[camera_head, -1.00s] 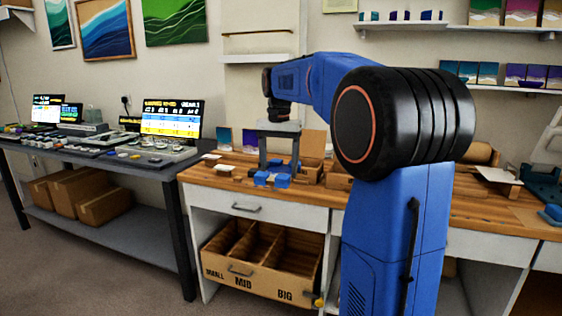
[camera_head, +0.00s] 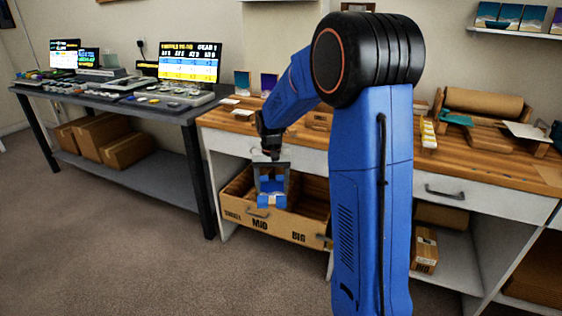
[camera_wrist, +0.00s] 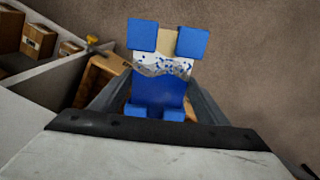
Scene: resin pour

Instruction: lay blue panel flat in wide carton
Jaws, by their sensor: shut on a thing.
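The blue panel (camera_wrist: 158,94), with a white wavy band, a tan end and blue corner pieces, is held between the fingers of my gripper (camera_head: 271,178). In the head view the panel (camera_head: 271,187) hangs in front of the workbench, seen against the open divided bin marked MID and BIG (camera_head: 283,224). I cannot tell whether it is above the bin or in front of it. A cardboard carton (camera_head: 318,121) on the bench is partly hidden by my arm.
The wooden workbench (camera_head: 463,152) carries a paper roll (camera_head: 483,103). A grey table (camera_head: 110,101) with screens stands at the left, brown boxes (camera_head: 126,150) on its shelf. The carpet (camera_head: 130,255) in front is clear.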

